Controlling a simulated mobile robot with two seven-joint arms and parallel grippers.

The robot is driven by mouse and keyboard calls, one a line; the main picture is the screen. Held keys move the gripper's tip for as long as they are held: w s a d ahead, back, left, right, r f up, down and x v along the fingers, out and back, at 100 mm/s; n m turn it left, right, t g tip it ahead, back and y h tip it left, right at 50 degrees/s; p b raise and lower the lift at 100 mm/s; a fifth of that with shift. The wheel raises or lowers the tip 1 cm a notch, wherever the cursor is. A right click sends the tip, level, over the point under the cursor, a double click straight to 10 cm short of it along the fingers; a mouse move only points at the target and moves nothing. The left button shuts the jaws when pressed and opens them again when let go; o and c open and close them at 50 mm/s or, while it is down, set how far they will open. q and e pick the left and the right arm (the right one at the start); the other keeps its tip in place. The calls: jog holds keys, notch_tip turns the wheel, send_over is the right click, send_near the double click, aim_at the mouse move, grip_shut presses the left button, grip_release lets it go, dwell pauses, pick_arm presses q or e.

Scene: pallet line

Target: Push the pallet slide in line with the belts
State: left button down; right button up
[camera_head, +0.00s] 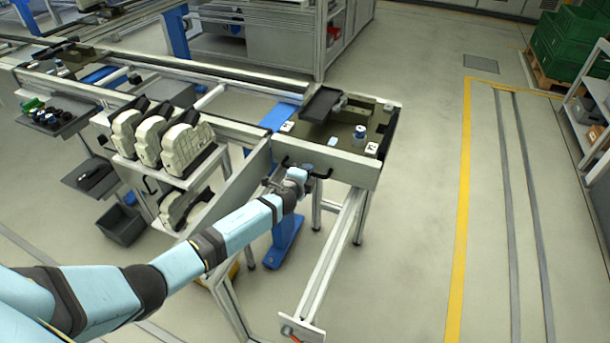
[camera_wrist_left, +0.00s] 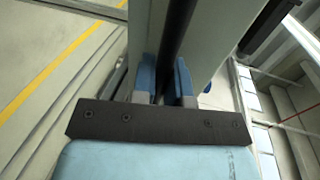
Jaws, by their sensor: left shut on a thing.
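The pallet slide (camera_head: 350,166) is a grey-framed box with a dark green inside at the right end of the line. White square pieces and a blue-and-white knob show on it. A black handle (camera_head: 326,174) is on its front wall; the handle is a dark bar in the left wrist view (camera_wrist_left: 178,32). My left gripper (camera_head: 303,173) is shut on this handle, with its blue fingers (camera_wrist_left: 164,85) on both sides of the bar. The belts (camera_head: 232,78) run in from the upper left and end near the slide. I cannot tell their exact alignment. My right gripper is not in view.
A metal rail (camera_head: 333,255) runs from below the slide toward me, with an end plate (camera_head: 300,328). Cream parts (camera_head: 186,146) stand in a rack left of my forearm. A grey bin (camera_head: 122,224) is below. The floor right of the slide is clear up to the shelves.

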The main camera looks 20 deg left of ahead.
pick_arm(q)
jog(key=shift+w+r, duration=0.15)
jog(key=shift+r, duration=0.1)
jog(key=c, duration=1.4)
grip_release()
jog(key=shift+o, duration=1.3)
jog(key=shift+w+f, duration=0.15)
jog(key=shift+s, duration=0.3)
jog(key=p+v, duration=0.1)
jog(key=v, duration=1.2)
jog(key=shift+s, duration=0.1)
